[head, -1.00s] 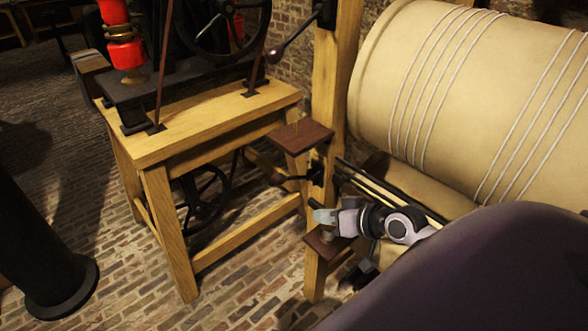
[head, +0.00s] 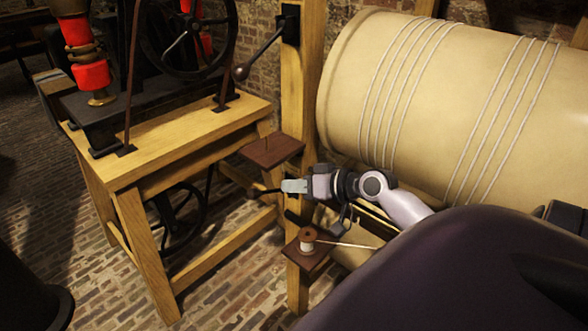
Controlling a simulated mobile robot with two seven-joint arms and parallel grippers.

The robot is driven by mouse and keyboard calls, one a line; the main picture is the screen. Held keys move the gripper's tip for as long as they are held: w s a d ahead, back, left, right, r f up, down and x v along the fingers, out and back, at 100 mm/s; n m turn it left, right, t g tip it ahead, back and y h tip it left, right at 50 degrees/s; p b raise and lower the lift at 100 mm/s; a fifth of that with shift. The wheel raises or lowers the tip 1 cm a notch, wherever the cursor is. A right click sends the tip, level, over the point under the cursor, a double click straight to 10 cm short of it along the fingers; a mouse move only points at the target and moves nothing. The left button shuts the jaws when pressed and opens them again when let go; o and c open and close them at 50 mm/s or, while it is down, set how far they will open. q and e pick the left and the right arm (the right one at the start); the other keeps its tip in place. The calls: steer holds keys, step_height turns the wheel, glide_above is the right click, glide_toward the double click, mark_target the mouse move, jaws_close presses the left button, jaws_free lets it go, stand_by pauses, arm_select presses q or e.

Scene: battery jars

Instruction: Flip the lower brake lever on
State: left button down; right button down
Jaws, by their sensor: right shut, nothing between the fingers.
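The lower brake lever (head: 265,191) is a short dark rod with a rounded knob at its left end. It sticks out to the left, roughly level, from the wooden post, below a brown shelf. Its mount on the post is hidden behind my right gripper. My right gripper (head: 290,186) is shut and empty. It comes in from the right, and its fingertips overlap the lever's right part in the head view. I cannot tell whether they touch it. The upper lever (head: 260,53) has a black mount on the post and slants down to the left. My left gripper is not in view.
A brown shelf (head: 272,150) juts out just above the lower lever. A lower shelf (head: 298,256) holds a spool (head: 307,239) with white thread. A large roped drum (head: 440,110) fills the right. A wooden bench (head: 170,140) with a machine stands left.

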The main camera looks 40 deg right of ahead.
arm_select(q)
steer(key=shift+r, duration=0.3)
arm_select(e)
glide_above(271, 191)
steer(key=s+a, duration=0.3)
step_height(271, 191, down, 3)
steer(key=shift+s+a, duration=0.1)
steer(key=shift+f, duration=0.1)
